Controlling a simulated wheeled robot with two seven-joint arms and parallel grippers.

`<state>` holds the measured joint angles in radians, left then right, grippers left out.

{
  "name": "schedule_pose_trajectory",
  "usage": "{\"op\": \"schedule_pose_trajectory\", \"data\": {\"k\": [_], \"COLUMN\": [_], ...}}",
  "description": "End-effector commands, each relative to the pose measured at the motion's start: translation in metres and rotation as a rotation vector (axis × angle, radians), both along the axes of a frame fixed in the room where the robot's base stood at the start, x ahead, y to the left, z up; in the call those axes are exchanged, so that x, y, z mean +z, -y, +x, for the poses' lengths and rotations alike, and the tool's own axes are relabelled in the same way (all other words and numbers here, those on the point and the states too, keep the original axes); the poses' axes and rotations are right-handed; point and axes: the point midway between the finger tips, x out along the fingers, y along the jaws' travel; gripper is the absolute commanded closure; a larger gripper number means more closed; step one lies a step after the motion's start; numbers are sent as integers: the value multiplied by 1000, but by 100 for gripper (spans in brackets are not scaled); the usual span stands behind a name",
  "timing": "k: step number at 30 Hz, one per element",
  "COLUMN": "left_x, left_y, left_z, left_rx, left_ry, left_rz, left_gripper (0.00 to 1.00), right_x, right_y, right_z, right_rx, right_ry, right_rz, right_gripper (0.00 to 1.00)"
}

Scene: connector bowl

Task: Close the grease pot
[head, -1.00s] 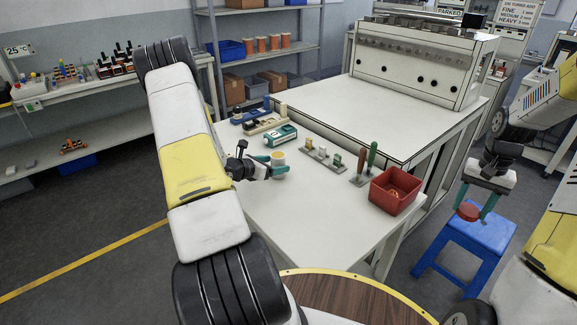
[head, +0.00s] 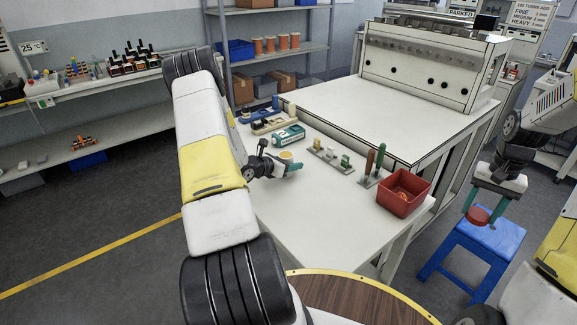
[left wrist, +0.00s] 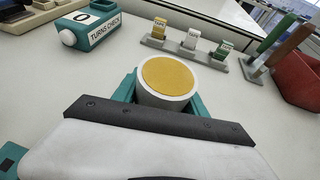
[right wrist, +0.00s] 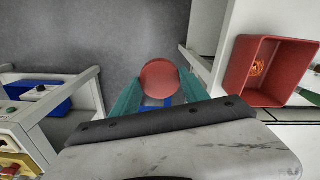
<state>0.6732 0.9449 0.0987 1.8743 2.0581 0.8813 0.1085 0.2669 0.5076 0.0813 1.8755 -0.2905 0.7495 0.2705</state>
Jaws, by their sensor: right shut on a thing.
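The grease pot (head: 286,155) is a small white cup with yellow grease at its open top, upright on the white table. In the left wrist view the pot (left wrist: 167,80) stands between the teal fingers of my left gripper (left wrist: 165,95). The fingers flank it closely; whether they press on it I cannot tell. My left gripper (head: 282,165) also shows in the head view. My right gripper (head: 482,212) is shut on a round red lid (head: 478,216), held in the air right of the table, above the blue stool. The lid (right wrist: 160,79) also shows between its fingers in the right wrist view.
A teal "turns check" counter (head: 289,136), a grey rack (head: 331,160) with small blocks, upright tools (head: 375,163) and a red bin (head: 404,193) stand on the table. The red bin lies between the pot and the lid. The blue stool (head: 472,250) is below my right gripper.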

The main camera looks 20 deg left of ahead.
Motion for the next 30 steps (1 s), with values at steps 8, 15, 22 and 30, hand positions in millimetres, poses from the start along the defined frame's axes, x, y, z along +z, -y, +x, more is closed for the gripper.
{"op": "schedule_pose_trajectory", "data": {"k": [8, 15, 22, 30], "left_x": [1, 3, 24, 39], "left_y": [0, 0, 0, -3], "left_z": [0, 0, 1, -40], "left_rx": [0, 0, -1, 3], "left_ry": [1, 2, 5, -2], "left_rz": [0, 0, 2, 0], "left_gripper": [100, 100, 100, 100], "right_x": [0, 0, 0, 0], "right_y": [0, 0, 0, 0], "right_z": [0, 0, 0, 0], "right_rx": [0, 0, 0, 0], "right_ry": [0, 0, 0, 0], "right_rz": [0, 0, 0, 0], "right_gripper": [91, 91, 91, 91]}}
